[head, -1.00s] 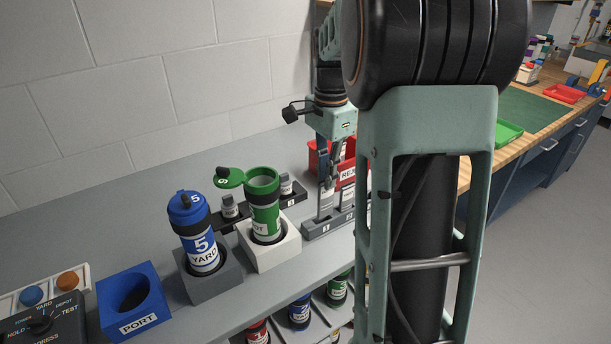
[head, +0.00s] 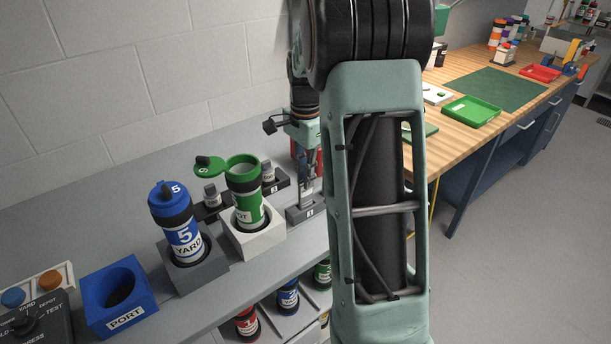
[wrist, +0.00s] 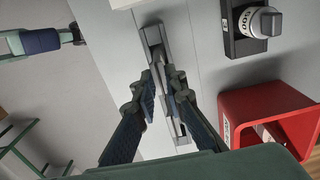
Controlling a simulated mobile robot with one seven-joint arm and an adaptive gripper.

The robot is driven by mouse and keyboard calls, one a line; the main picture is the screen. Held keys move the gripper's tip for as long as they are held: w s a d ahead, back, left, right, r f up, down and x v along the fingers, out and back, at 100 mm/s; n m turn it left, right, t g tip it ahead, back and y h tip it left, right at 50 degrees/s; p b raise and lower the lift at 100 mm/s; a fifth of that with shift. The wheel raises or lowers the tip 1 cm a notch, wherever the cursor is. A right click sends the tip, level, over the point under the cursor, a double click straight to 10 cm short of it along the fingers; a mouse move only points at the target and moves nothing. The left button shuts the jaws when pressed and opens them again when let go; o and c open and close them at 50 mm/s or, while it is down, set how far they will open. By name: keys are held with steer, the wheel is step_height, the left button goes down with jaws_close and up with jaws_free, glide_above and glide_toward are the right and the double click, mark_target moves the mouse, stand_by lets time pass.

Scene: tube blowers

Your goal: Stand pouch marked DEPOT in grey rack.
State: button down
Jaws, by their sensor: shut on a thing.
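My gripper (head: 307,185) points down at the grey rack (head: 304,214) on the bench. It is shut on a thin, pale pouch that I see only edge-on between the fingertips in the wrist view (wrist: 163,82). Its marking cannot be read. In the wrist view the grey rack (wrist: 151,36) is a long, narrow bar right below the fingertips. The pouch's lower edge is at the rack, but I cannot tell whether it is seated in a slot. My arm hides much of the rack in the head view.
A red bin (wrist: 265,110) stands close beside the rack. Left of the rack are a green open tube (head: 243,190) in a white block, a blue YARD tube (head: 180,228) and a blue PORT holder (head: 127,323).

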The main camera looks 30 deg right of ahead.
steer(key=c, duration=2)
jaws_free()
steer(key=shift+f, duration=0.1)
step_height(320, 180, up, 12)
steer(key=shift+r+p, duration=0.2)
steer(key=shift+p, duration=0.25)
steer(key=shift+a, duration=0.1)
